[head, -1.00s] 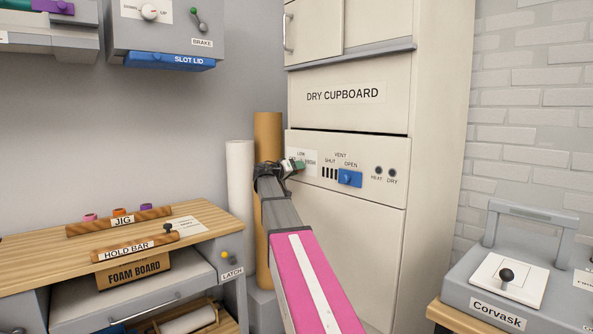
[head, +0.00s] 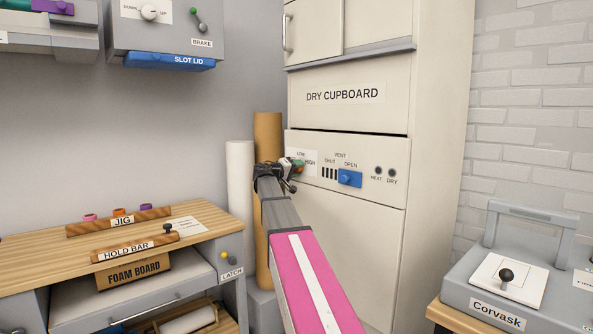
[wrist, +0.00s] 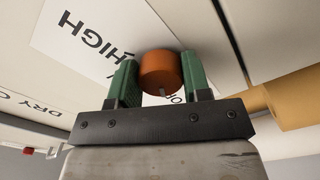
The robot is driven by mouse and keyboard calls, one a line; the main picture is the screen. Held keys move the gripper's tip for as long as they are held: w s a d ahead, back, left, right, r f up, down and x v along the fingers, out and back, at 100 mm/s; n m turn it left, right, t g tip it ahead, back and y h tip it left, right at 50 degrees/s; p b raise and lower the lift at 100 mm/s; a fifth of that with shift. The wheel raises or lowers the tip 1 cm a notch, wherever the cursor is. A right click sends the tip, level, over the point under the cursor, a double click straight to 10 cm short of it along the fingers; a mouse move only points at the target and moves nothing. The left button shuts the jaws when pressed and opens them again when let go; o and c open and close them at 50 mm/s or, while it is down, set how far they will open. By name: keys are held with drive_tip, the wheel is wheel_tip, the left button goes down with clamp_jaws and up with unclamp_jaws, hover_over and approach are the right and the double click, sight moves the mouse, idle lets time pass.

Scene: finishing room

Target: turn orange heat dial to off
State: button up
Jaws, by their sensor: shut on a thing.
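The orange heat dial (wrist: 160,70) sits on a white label plate between the two green fingers of my gripper (wrist: 159,80) in the wrist view. The fingers are shut on it, one on each side. A small pale mark shows at the dial's lower edge. The word HIGH (wrist: 82,38) is readable beside it; other lettering is partly hidden by the fingers. In the head view my gripper (head: 297,166) is at the left end of the cupboard's control panel (head: 400,150) and hides most of the dial.
A wooden bench (head: 60,250) is further left.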

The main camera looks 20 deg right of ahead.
drive_tip(key=o, duration=0.9)
drive_tip(key=shift+o, duration=0.2)
drive_tip(key=shift+a, duration=0.1)
drive_tip(key=v, duration=1)
drive_tip(key=shift+a, duration=0.35)
drive_tip(key=shift+s, duration=0.15)
drive_tip(key=s+a+f+n+g+y, duration=0.1)
drive_tip(key=s+f+y, duration=0.25)
drive_tip(key=f, duration=0.65)
drive_tip(key=s+a+f+y, duration=0.15)
drive_tip(key=s+f, duration=0.25)
drive_tip(key=f, duration=0.7)
drive_tip(key=s+a+f+n+g+y, duration=0.1)
drive_tip(key=s+f+y, duration=0.2)
drive_tip(key=f, duration=0.7)
drive_tip(key=s+a+f+g+y, duration=0.2)
drive_tip(key=s+a+f+y, duration=0.2)
drive_tip(key=s+f, duration=0.6)
drive_tip(key=s+a+f+g+y, duration=0.2)
drive_tip(key=s+a+f+y, duration=0.3)
drive_tip(key=s+f, duration=0.4)
drive_tip(key=shift+s+a+f, duration=0.4)
drive_tip(key=shift+a+f, duration=0.1)
drive_tip(key=shift+a, duration=0.2)
